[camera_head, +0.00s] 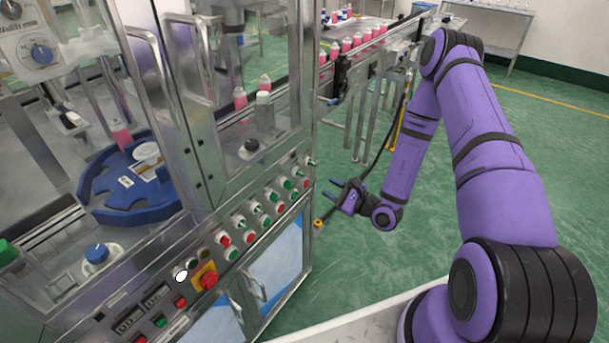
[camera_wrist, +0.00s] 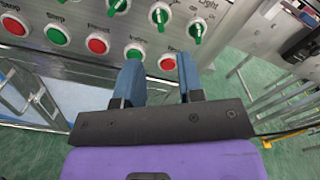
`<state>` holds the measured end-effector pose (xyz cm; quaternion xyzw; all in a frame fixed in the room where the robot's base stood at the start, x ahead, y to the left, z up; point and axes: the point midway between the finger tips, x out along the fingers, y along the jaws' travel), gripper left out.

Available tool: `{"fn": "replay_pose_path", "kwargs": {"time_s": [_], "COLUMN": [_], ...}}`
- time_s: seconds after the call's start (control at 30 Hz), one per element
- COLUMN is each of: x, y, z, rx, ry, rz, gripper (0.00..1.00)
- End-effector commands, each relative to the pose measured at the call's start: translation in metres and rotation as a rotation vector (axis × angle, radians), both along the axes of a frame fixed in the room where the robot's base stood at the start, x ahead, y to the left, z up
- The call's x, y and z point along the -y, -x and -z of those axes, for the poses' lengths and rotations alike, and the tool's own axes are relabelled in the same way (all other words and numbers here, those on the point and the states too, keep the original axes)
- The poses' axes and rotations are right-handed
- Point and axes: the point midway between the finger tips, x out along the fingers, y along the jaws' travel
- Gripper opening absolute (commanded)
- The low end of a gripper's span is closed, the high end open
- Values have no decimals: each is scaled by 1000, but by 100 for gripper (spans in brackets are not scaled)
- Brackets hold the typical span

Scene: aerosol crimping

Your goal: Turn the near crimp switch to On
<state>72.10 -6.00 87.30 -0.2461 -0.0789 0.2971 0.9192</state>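Green rotary switches (camera_head: 271,195) run in a row along the slanted control panel; the wrist view shows three at its top. The middle switch (camera_wrist: 160,15) lies ahead of the gap between my fingers, and another switch (camera_wrist: 197,28) lies to its right near a "Light" label. The labels are too small or cut off to tell which is the near crimp switch. My gripper (camera_wrist: 160,75) is open and empty, with its two blue fingers pointing at the panel. In the head view, my gripper (camera_head: 334,197) is just right of the panel's far end, apart from the switches.
Green and red push buttons, including a red one (camera_wrist: 167,62), sit below the switches, close to my fingertips. A red emergency stop (camera_head: 208,278) is at the panel's near part. Glass machine doors (camera_head: 195,90) stand above the panel. Green floor (camera_head: 380,255) is clear to the right.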

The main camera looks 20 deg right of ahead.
Motion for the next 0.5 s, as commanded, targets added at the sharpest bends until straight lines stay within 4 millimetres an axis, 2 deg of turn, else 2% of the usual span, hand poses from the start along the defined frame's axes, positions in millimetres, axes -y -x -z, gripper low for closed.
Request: {"fn": "replay_pose_path", "kwargs": {"time_s": [0.5], "x": [-49], "y": [-66], "z": [-2], "rx": [4], "ry": [0], "rz": [-4], "gripper": [35]}}
